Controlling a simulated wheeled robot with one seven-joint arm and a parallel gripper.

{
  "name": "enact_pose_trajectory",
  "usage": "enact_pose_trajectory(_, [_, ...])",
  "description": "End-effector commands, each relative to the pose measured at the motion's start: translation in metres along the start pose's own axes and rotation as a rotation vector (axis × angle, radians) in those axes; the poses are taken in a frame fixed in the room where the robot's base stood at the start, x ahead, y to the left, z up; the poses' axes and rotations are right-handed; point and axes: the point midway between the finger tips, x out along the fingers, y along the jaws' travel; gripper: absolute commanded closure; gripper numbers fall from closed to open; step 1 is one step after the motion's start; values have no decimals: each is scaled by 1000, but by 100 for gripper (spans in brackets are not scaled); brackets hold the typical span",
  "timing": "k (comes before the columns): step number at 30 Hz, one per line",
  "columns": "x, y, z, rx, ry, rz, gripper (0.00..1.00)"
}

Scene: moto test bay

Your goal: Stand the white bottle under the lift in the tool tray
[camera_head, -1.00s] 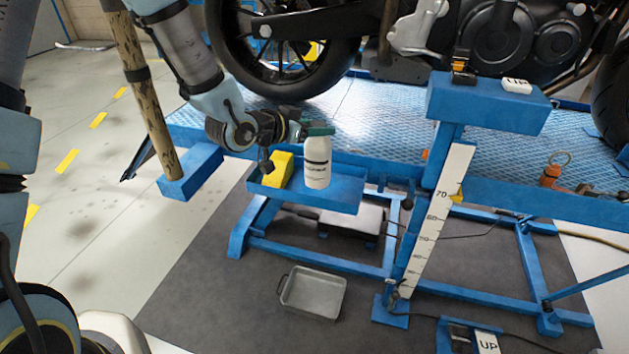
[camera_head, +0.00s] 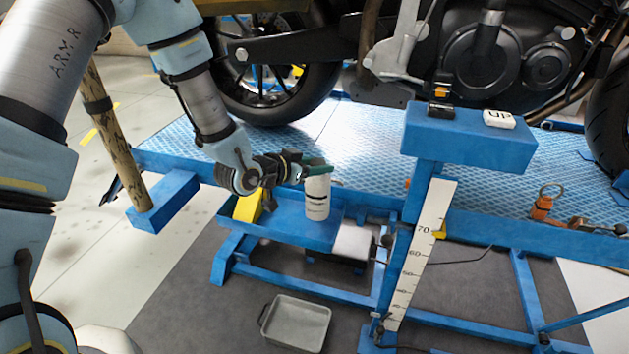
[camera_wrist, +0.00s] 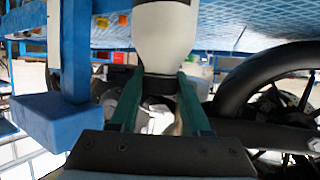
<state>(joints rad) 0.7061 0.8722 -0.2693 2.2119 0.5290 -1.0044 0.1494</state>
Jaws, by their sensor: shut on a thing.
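The white bottle (camera_head: 317,200) is upright, with a dark label band, over the right part of the blue tool tray (camera_head: 290,232) on the lift's side. I cannot tell whether its base touches the tray floor. My gripper (camera_head: 318,170), with green fingers, comes from the left and is shut on the bottle's upper part. In the wrist view my gripper (camera_wrist: 160,80) has a finger on each side of the bottle (camera_wrist: 165,35), which runs out of the top of the picture.
A yellow object (camera_head: 248,206) stands in the tray's left end. A blue post with a height scale (camera_head: 422,245) rises right of the tray. A motorcycle wheel (camera_head: 275,75) is behind on the lift deck. A grey pan (camera_head: 297,323) lies on the floor below.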

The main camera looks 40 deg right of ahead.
Motion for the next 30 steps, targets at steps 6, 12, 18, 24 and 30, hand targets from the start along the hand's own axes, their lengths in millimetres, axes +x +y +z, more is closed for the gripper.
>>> enact_pose_trajectory(6, [7,0,17,0,-1,0,100])
enact_pose_trajectory(12, [16,0,38,1,1,1,100])
enact_pose_trajectory(18, [18,0,41,2,3,0,100])
enact_pose_trajectory(24, [19,0,44,2,3,0,100])
enact_pose_trajectory(30, [19,0,45,1,1,0,39])
